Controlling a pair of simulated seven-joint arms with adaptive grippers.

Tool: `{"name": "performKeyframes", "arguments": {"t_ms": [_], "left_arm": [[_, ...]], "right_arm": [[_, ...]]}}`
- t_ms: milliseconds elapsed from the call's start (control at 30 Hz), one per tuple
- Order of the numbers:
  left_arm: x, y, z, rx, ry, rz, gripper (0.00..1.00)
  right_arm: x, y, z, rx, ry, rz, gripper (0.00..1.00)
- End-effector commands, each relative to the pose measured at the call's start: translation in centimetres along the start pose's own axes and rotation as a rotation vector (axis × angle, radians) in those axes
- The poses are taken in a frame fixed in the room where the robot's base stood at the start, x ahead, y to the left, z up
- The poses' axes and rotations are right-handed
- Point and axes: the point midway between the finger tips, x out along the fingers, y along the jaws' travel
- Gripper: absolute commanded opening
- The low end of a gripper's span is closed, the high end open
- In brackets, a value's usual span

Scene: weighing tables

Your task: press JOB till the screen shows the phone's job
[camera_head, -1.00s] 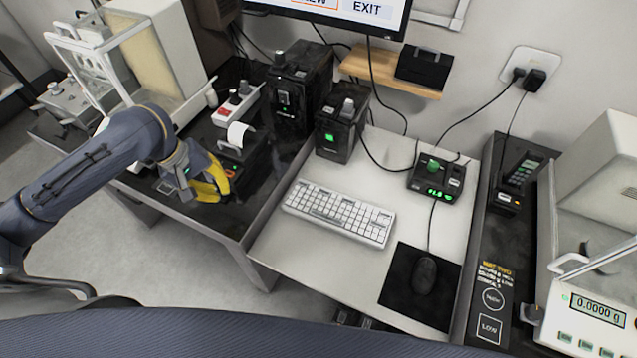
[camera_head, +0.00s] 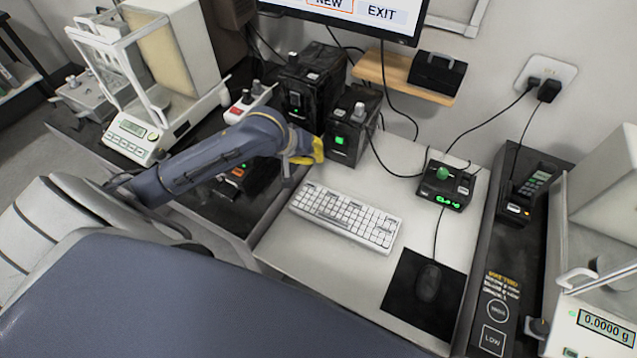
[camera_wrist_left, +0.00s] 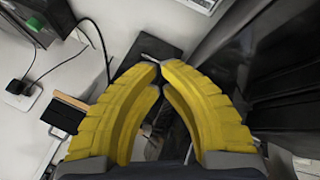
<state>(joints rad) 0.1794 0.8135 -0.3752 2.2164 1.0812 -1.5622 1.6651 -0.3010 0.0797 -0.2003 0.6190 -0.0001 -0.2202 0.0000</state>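The screen (camera_head: 345,12) at the top of the head view is partly cut off; it shows NEW in an orange frame and EXIT. A small black box (camera_head: 445,187) with a green knob and green lit digits stands right of the keyboard. A phone-like handset (camera_head: 535,185) stands in a dark cradle at the right; its display is too small to read. I cannot make out a JOB label. My left gripper (camera_head: 317,149) has yellow fingers beside the black box with a green light (camera_head: 347,135). In the wrist view its fingertips (camera_wrist_left: 159,68) meet, with nothing seen between them. My right gripper is not in view.
A white keyboard (camera_head: 345,217) and a mouse (camera_head: 428,283) on a black mat occupy the pale desk. A second black box (camera_head: 308,88) stands behind. Balances stand at left (camera_head: 135,130) and right (camera_head: 605,325). A wooden shelf (camera_head: 375,68) and cables hang on the wall.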

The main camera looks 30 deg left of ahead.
Motion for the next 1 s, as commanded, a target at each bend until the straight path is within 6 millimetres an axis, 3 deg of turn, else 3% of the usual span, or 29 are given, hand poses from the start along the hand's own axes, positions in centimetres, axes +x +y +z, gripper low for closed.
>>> {"name": "performKeyframes", "arguments": {"t_ms": [467, 1000], "left_arm": [[0.4, -0.2, 0.2, -0.001, -0.001, 0.0, 0.0], [5.0, -2.7, 2.8, -0.003, -0.003, -0.001, 0.0]], "right_arm": [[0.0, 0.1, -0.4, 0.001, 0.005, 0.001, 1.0], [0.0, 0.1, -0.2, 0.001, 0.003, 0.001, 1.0]]}}
